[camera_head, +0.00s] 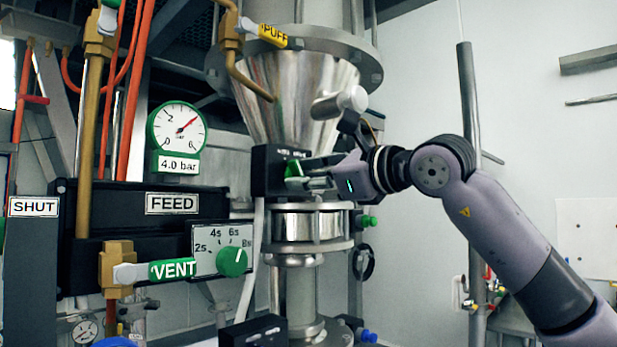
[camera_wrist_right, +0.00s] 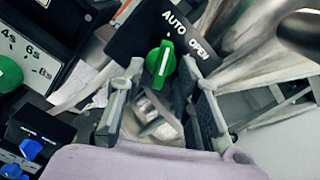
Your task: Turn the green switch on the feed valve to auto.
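The green switch (camera_head: 293,169) sits on the black valve box (camera_head: 263,172) beside the steel cone in the head view. In the right wrist view the green switch (camera_wrist_right: 160,64) is between the labels AUTO and OPEN and my fingers. Its long axis and white line run up and slightly right, roughly toward AUTO. My right gripper (camera_head: 310,176) reaches in from the right at the switch. In the wrist view the right gripper (camera_wrist_right: 163,66) is open, one finger on each side of the switch, with gaps visible. My left gripper is not in view.
The FEED panel (camera_head: 122,232) with a green timer dial (camera_head: 232,262) stands at left, below a pressure gauge (camera_head: 177,128). The VENT valve handle (camera_head: 172,269) sticks out in front. A box with blue knobs (camera_wrist_right: 32,148) shows low left in the wrist view.

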